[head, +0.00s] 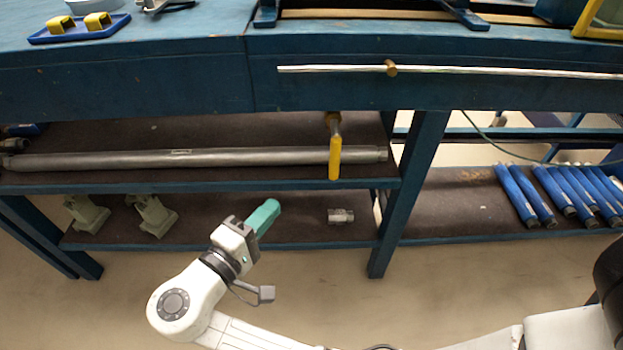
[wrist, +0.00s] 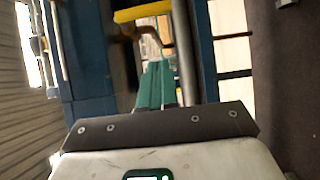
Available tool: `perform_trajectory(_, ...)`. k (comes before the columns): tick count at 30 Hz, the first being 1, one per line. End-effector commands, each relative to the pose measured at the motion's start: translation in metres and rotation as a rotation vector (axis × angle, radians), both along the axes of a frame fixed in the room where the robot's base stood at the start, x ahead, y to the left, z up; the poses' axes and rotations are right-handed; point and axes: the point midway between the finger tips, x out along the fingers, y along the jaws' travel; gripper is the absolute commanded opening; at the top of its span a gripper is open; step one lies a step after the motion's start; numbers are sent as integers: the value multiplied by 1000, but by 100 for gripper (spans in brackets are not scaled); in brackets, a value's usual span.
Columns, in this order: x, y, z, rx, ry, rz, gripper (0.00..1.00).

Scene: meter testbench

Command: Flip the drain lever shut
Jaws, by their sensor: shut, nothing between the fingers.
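The drain lever is a yellow handle (head: 335,157) that hangs straight down from a brass-coloured fitting (head: 333,121) under the bench top, in front of the long grey pipe. In the wrist view the yellow handle (wrist: 142,11) lies across the top edge, partly cut off, with a brown fitting (wrist: 153,34) below it. My gripper (head: 269,212) has teal fingers, shut and empty, below and left of the lever, in front of the lower shelf. The shut fingers also show in the wrist view (wrist: 157,80), pointing toward the lever area and apart from it.
A long grey pipe (head: 200,158) lies on the upper shelf behind the lever. A chrome rail (head: 480,71) runs along the bench front. A small metal fitting (head: 341,216) and grey brackets (head: 152,215) sit on the lower shelf. A blue post (head: 408,190) stands right of the lever.

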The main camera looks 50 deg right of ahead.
Motion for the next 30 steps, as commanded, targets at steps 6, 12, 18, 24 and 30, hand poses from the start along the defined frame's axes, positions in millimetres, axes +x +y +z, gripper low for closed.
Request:
perform_trajectory(6,1,-18,-2,2,-1,-4,0)
perform_trajectory(12,3,-55,-3,1,-2,-5,0)
perform_trajectory(18,6,-94,-3,2,-1,-5,0)
perform_trajectory(24,-9,-118,-3,1,0,-2,0)
perform_trajectory(30,-18,-129,-1,1,0,-1,0)
